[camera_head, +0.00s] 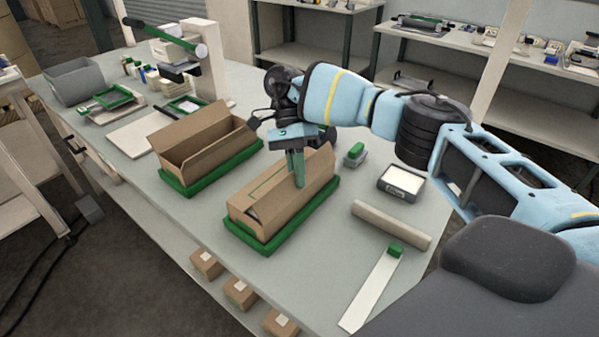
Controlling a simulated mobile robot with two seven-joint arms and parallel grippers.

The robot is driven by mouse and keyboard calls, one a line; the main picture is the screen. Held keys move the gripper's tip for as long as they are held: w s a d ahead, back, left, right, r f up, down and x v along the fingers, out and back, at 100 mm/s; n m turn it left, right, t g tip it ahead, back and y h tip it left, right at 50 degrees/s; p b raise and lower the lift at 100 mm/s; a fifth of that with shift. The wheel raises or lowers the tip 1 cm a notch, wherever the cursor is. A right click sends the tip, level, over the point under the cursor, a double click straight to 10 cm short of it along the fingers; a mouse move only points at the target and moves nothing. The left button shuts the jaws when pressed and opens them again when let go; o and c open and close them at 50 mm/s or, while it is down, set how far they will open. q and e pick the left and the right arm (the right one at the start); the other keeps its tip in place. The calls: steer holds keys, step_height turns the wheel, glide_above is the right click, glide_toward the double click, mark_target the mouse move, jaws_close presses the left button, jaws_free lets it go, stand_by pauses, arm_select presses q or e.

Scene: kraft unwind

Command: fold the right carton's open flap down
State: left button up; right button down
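The right carton (275,215) is a long brown box in a green tray (325,200) on the grey table. One long flap (320,160) stands up along its far side, partly hidden by my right gripper. Cardboard covers much of the top, with a dark gap at the near left end. My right gripper (299,184) points down over the carton's top, its green fingers together in one narrow column with no gap visible. Whether the fingertips touch the cardboard is unclear. My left gripper is out of view.
An open left carton (190,155) stands in another green tray (165,182). A green-topped block (355,152), a dark tray (401,183), a beige bar (390,225) and a white strip (370,290) lie to the right. Small boxes (240,293) sit below the front edge.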

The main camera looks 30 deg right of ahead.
steer(key=shift+w, duration=0.15)
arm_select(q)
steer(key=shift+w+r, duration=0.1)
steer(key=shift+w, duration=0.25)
arm_select(e)
steer(key=shift+f+g, duration=0.15)
steer(key=shift+g, duration=0.25)
steer(key=c, duration=1.6)
jaws_free()
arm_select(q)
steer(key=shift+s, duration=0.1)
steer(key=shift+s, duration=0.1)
